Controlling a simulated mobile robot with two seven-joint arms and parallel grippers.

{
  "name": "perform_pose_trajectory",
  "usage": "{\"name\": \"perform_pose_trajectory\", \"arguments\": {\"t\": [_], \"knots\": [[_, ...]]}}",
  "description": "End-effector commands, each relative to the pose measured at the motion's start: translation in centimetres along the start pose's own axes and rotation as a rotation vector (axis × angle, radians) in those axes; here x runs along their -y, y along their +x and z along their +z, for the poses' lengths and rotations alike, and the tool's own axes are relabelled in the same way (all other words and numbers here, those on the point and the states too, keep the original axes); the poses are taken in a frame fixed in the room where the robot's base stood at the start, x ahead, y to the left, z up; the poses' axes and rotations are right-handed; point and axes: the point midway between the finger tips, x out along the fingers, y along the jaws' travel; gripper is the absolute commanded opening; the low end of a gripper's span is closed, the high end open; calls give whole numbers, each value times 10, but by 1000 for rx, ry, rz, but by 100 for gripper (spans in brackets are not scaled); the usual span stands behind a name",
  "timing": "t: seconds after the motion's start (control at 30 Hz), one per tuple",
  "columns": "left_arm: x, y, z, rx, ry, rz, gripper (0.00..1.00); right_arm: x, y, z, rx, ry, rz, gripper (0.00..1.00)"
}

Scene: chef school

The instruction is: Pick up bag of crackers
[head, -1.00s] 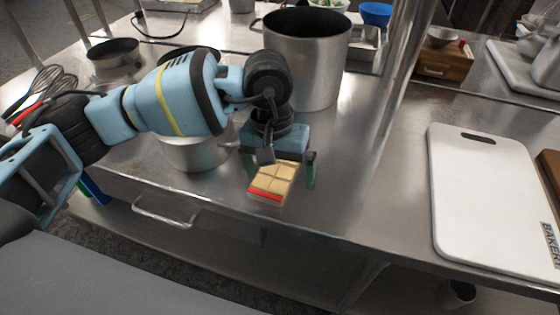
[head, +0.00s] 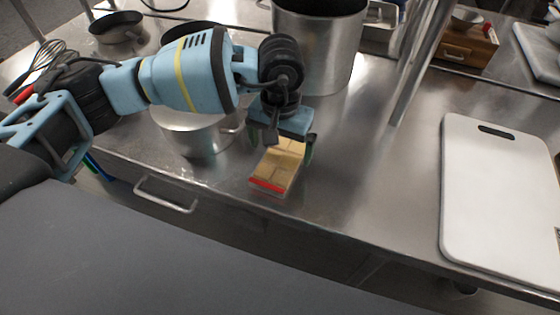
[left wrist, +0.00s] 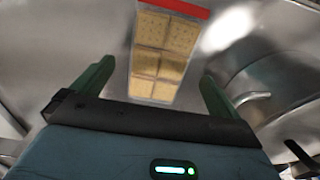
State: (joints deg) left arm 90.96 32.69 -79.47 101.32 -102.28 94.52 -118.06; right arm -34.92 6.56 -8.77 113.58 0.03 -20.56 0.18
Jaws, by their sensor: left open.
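The bag of crackers (head: 275,168) is a clear pack of tan square crackers with a red strip at its near end. It lies on the steel table near the front edge. My left gripper (head: 281,146) is over its far end, with fingers spread to either side. In the left wrist view the bag (left wrist: 164,58) shows beyond and between the two green fingers of the left gripper (left wrist: 152,82), with gaps on both sides. The gripper is open and holds nothing. My right gripper is not in view.
A large steel pot (head: 318,45) stands behind the gripper, and a smaller pot (head: 190,138) stands left of it under my arm. A white cutting board (head: 500,200) lies at the right. Table between bag and board is clear. A vertical post (head: 421,60) rises behind.

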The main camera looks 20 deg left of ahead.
Motion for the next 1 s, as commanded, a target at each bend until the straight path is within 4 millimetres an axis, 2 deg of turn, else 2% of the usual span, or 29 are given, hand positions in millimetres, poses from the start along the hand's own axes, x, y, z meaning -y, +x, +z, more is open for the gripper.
{"name": "perform_pose_trajectory", "arguments": {"t": [0.1, 0.3, 0.57, 0.9, 1.0], "knots": [[0, 14, 2, -2, 0, -2, 100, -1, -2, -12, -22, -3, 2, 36], [-1, 36, 1, -1, 1, 0, 100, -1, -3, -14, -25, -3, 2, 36], [-1, 38, 1, -1, 1, 0, 100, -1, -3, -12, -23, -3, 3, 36], [0, 38, 1, -1, 1, 0, 56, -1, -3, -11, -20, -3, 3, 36], [0, 38, 1, -2, 1, 0, 53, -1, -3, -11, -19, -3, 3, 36]]}}
